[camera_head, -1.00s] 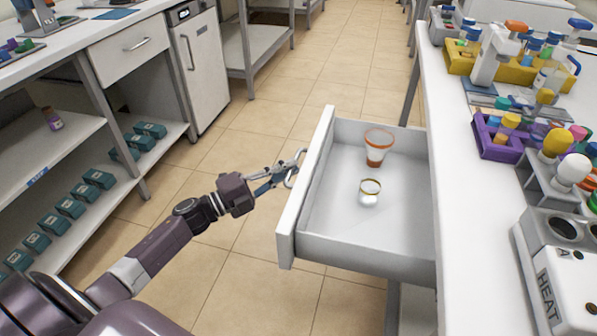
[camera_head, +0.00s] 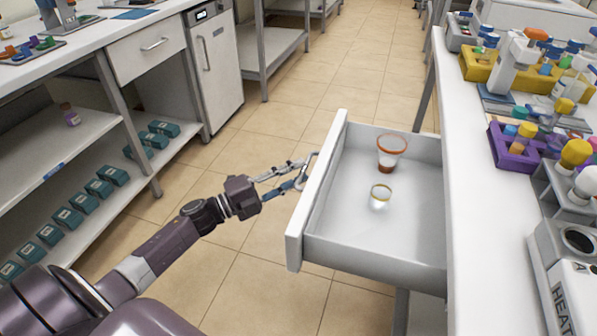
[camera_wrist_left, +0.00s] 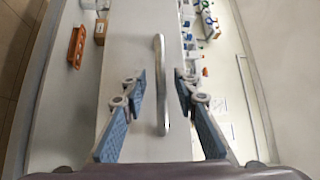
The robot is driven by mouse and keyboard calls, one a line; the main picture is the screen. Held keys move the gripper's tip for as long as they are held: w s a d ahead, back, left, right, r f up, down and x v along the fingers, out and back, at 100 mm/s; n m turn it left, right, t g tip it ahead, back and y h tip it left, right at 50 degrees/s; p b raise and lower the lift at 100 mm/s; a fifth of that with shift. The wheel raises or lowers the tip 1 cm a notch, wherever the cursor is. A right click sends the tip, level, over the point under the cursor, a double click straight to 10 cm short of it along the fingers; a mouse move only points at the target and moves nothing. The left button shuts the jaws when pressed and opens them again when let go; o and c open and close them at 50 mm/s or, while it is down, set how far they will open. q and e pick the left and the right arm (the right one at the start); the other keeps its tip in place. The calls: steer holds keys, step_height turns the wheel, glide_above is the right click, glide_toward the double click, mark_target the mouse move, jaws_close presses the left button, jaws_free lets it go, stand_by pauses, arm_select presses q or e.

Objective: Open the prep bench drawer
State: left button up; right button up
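The prep bench drawer (camera_head: 372,232) stands pulled out from the white bench on the right, so its inside shows. A cup with an orange-brown rim (camera_head: 391,150) and a small gold-rimmed glass dish (camera_head: 380,196) are in it. My left gripper (camera_head: 298,175) is open at the outer side of the drawer front (camera_head: 318,190). In the left wrist view the bar handle (camera_wrist_left: 161,85) lies between the spread blue finger pads of my left gripper (camera_wrist_left: 160,78), with gaps on both sides. My right gripper is not in view.
The bench top (camera_head: 487,230) on the right holds a purple rack (camera_head: 512,148), a yellow rack (camera_head: 480,68) and a heater block (camera_head: 570,285). A shelf bench with teal boxes (camera_head: 83,203) stands at left. The tiled floor (camera_head: 300,105) between is clear.

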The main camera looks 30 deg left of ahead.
arm_select(q)
steer(key=v, duration=1.1)
